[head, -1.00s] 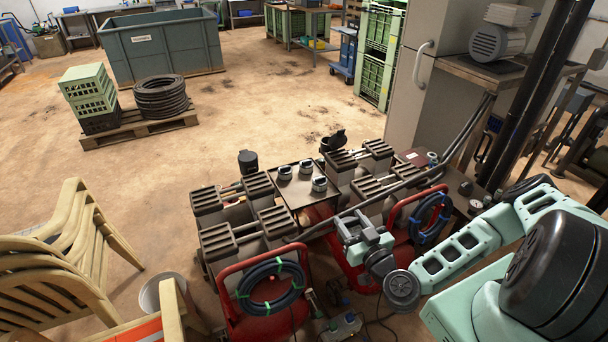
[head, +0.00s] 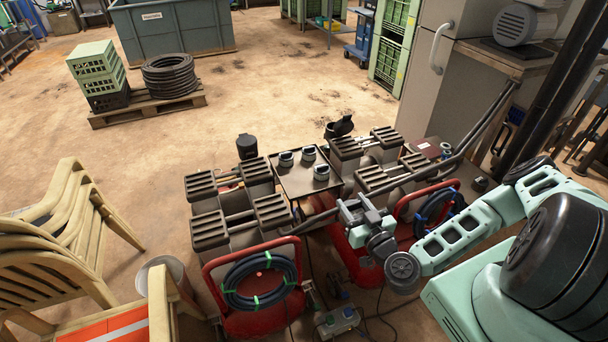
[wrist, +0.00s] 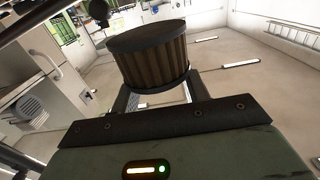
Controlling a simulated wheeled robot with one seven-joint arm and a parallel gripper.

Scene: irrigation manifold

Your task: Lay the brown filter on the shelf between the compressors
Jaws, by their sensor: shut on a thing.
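A brown pleated filter (wrist: 150,65) with dark end caps is held between the fingers of my gripper (wrist: 158,92) in the wrist view. In the head view my gripper (head: 362,214) is over the right compressor's near side, to the right of and nearer than the shelf; I cannot make out the filter there. The shelf (head: 296,190) is a dark flat plate between the left compressor (head: 240,222) and the right compressor (head: 372,172). Several small grey-and-white round parts (head: 309,153) stand toward its far side.
A coiled dark hose (head: 262,280) hangs on the left red frame, another (head: 440,208) on the right one. A black cylinder (head: 247,147) rises behind the left compressor. Beige chairs (head: 65,215) stand at left. A grey cabinet (head: 445,85) is at right.

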